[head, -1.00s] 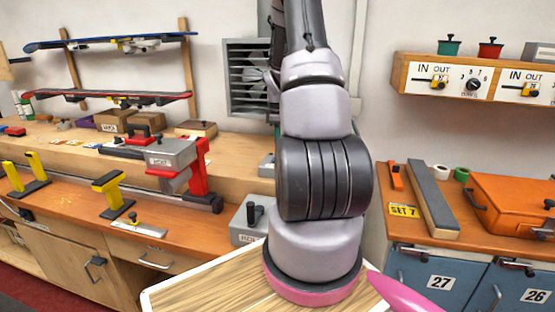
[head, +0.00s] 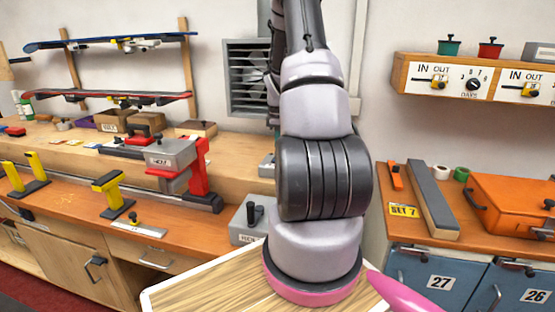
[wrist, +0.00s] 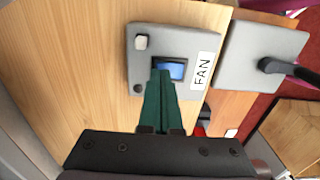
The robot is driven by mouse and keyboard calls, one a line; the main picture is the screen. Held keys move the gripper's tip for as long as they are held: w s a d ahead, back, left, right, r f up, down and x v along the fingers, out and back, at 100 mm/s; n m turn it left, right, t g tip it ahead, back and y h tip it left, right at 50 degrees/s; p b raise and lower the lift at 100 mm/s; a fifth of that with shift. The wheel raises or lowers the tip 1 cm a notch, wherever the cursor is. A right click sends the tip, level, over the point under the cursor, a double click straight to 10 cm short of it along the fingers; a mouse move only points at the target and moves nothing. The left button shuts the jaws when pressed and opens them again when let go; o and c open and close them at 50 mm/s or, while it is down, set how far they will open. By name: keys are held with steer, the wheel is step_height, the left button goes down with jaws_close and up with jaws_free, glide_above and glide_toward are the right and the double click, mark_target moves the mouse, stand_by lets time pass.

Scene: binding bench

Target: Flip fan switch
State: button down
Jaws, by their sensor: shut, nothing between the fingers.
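The fan switch box (wrist: 147,60) is a grey plate with a white FAN label (wrist: 202,70), a blue rocker (wrist: 176,71), a pale square button and a dark round knob. It sits on the wooden bench in the wrist view. My gripper (wrist: 161,74) is shut, its green fingers together and empty. The fingertips overlap the left part of the rocker in the picture; whether they touch it I cannot tell. In the head view my arm hides the gripper and most of that area. The louvred wall fan vent (head: 247,75) is partly behind my arm.
A grey box with a black lever (wrist: 262,52) stands right beside the switch box; it also shows in the head view (head: 247,222). A grey and red clamp-like device (head: 172,155) stands to the left on the bench. An orange case (head: 515,205) lies on the right cabinet.

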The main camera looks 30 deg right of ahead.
steer(key=shift+f, duration=0.4)
steer(key=shift+r, duration=3.5)
